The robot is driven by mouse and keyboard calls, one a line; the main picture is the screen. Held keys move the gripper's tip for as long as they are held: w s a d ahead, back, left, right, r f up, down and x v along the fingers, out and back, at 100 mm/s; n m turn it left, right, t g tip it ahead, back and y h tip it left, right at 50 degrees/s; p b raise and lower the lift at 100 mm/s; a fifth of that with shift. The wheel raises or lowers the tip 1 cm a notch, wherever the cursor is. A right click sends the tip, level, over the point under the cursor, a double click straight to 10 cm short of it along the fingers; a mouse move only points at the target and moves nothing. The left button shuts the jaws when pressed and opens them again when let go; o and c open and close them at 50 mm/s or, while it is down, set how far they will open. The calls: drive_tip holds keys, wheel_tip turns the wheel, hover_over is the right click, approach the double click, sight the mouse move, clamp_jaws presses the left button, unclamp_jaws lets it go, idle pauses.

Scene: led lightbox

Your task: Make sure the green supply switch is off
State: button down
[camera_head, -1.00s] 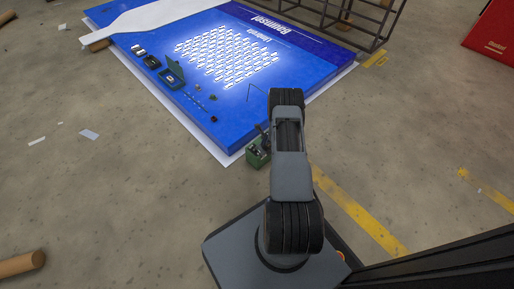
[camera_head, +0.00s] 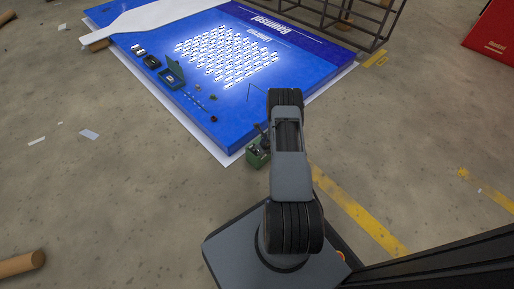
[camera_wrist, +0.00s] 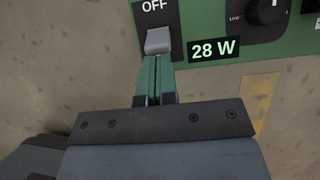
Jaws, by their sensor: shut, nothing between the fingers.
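The green supply box (camera_head: 257,154) stands on the floor by the near edge of the blue panel, partly hidden behind my arm. In the wrist view its dark switch plate carries the word OFF, with a grey switch lever (camera_wrist: 158,41) just below that word. My gripper (camera_wrist: 157,60) is shut and empty, its two green fingers pressed together. The fingertips are right at the lower end of the lever; I cannot tell whether they touch it. In the head view the gripper is mostly hidden by my arm.
Floor to the left is mostly clear.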

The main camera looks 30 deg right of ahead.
drive_tip(key=shift+w+a, duration=0.1)
drive_tip(key=shift+w, duration=0.4)
drive_tip(key=shift+s, duration=0.2)
drive_tip(key=shift+s+f+b, duration=0.1)
drive_tip(key=shift+s+b, duration=0.15)
drive_tip(key=shift+b, duration=0.05)
drive_tip(key=shift+s, duration=0.15)
wheel_tip(320, 180, up, 7)
drive_tip(key=p, duration=0.4)
